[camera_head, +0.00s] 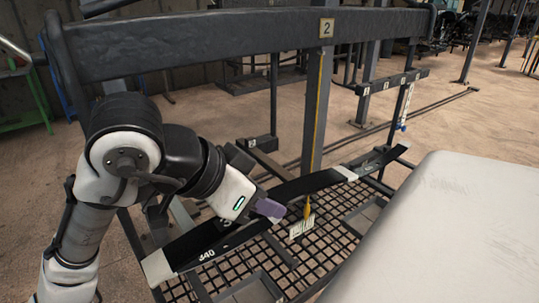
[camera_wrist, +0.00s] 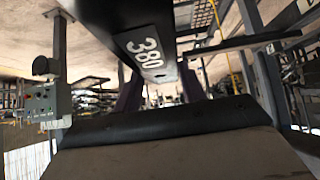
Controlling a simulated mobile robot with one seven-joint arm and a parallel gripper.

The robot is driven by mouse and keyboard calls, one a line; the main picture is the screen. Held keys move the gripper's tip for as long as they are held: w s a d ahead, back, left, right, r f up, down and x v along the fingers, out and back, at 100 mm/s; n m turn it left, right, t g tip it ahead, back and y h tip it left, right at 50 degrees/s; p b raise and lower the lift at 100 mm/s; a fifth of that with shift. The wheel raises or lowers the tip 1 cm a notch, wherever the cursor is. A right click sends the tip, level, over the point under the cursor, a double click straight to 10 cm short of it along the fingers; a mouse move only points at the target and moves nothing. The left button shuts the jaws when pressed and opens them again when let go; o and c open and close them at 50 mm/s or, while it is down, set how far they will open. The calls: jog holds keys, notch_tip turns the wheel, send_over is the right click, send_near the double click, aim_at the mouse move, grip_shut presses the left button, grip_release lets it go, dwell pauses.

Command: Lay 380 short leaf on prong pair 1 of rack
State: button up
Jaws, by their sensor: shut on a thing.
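My gripper (camera_head: 268,207) has purple fingertips and is shut on a dark leaf over the mesh deck. In the wrist view the held 380 short leaf (camera_wrist: 120,22) shows a white 380 label and lies between the purple fingers (camera_wrist: 160,92). In the head view a dark leaf marked what reads as 340 (camera_head: 232,242) runs diagonally below my gripper, with a pale left end. My gripper and wrist hide part of the leaves there, so I cannot tell fully where one leaf ends and the other begins.
A steel post (camera_head: 314,105) stands behind the mesh deck (camera_head: 305,262). A yellow pointer with a white tag (camera_head: 302,226) stands right of my gripper.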

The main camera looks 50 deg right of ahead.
jog(key=w+d+f+b, duration=0.1)
jog(key=w+d+f, duration=0.1)
jog(key=w, duration=0.7)
jog(key=shift+d+f, duration=0.15)
jog(key=shift+f, duration=0.4)
jog(key=shift+w, duration=0.1)
